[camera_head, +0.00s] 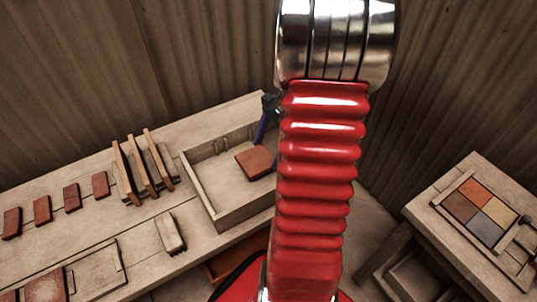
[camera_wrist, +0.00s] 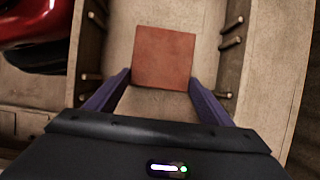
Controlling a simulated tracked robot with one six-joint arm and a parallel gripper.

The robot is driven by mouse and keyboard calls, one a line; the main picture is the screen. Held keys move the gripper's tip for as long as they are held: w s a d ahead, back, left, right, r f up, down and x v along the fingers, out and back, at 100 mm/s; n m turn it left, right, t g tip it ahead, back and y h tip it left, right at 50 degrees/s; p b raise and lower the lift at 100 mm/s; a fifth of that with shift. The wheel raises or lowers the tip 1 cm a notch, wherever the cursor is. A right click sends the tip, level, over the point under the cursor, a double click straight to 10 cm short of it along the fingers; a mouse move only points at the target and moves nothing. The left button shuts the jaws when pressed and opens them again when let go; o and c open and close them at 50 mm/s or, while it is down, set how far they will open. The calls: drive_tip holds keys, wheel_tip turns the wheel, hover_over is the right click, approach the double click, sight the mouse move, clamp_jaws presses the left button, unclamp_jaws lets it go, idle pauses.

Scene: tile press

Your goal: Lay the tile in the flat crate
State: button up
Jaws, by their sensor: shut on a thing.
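The red-brown square tile (camera_head: 255,162) is inside the flat crate (camera_head: 245,214), towards its right side in the head view. In the wrist view the tile (camera_wrist: 165,57) is between the two purple fingers of my gripper (camera_wrist: 161,78), which is shut on its near part. The crate's walls with short pegs stand left and right of it, and bare crate floor (camera_wrist: 200,18) shows beyond. In the head view my gripper (camera_head: 262,130) is partly hidden by my red arm. I cannot tell whether the tile touches the crate floor.
A rack with upright wooden slats (camera_head: 146,165) stands left of the crate. Several red tiles (camera_head: 71,197) lie in a row farther left. A brush-like block (camera_head: 169,233) lies on the bench in front. At right, a separate table holds a panel of coloured tiles (camera_head: 480,210).

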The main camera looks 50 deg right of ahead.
sight(269, 153)
drive_tip(key=shift+f, duration=1.45)
drive_tip(key=shift+f, duration=0.1)
drive_tip(key=o, duration=1.2)
drive_tip(key=v, duration=1.2)
